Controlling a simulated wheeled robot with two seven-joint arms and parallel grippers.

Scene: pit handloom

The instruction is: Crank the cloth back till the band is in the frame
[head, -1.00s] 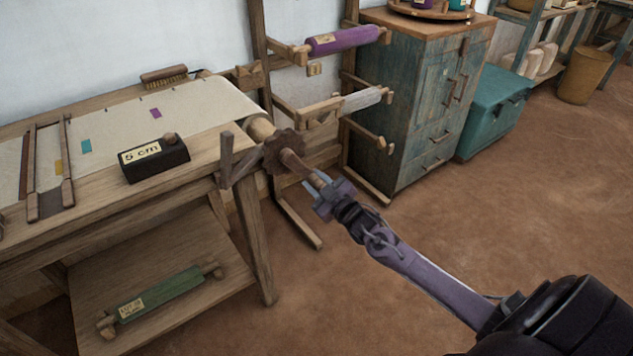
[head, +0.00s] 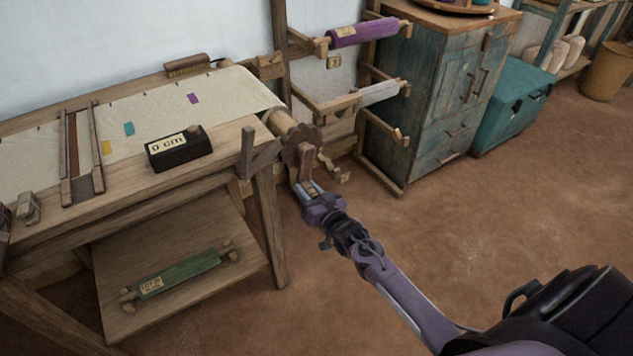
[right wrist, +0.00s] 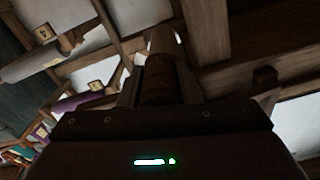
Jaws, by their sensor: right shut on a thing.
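The pale cloth (head: 225,88) lies over the loom table and runs onto the roller at its right end. It carries yellow (head: 107,147), teal (head: 129,129) and purple (head: 192,98) patches, all right of the wooden frame (head: 97,150). A reddish-brown strip (head: 73,142) shows between the frame's bars, near the left one. A black counter box (head: 180,150) reads "0 cm". My right gripper (head: 309,187) is shut on the grip of the crank (head: 303,148), low below the toothed wheel. The grip also shows in the right wrist view (right wrist: 157,80). My left gripper is out of view.
A wooden post and lever (head: 248,152) stand at the table corner beside the crank. A rack behind holds a purple roll (head: 362,32) and a grey roll (head: 380,92). A green roll (head: 180,272) lies on the lower shelf. The floor at right is clear.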

